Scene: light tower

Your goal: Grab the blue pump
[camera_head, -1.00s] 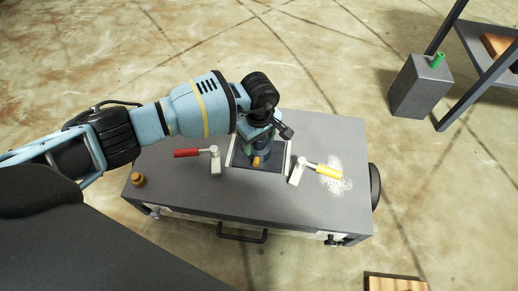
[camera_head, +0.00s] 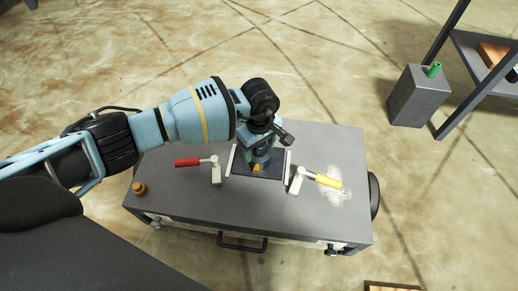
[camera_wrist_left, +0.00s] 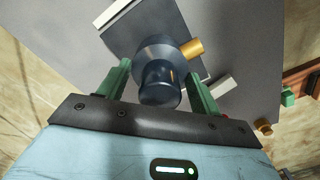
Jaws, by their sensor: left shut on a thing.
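The blue pump (camera_head: 262,158) stands on a dark square plate between two white lever clamps, on top of the grey case. A brass spout sticks out of its side. My left gripper (camera_head: 262,139) is over it, coming from above, with its wrist hiding part of the pump. In the left wrist view the dark blue body of the pump (camera_wrist_left: 160,85) sits between the two green fingers of my left gripper (camera_wrist_left: 160,82), which is shut on it. The pump appears to be still on its plate. My right gripper is not in view.
A brass piece (camera_head: 139,188) lies on the case (camera_head: 190,205). A grey box (camera_head: 416,97) stands on the floor near a shelf frame.

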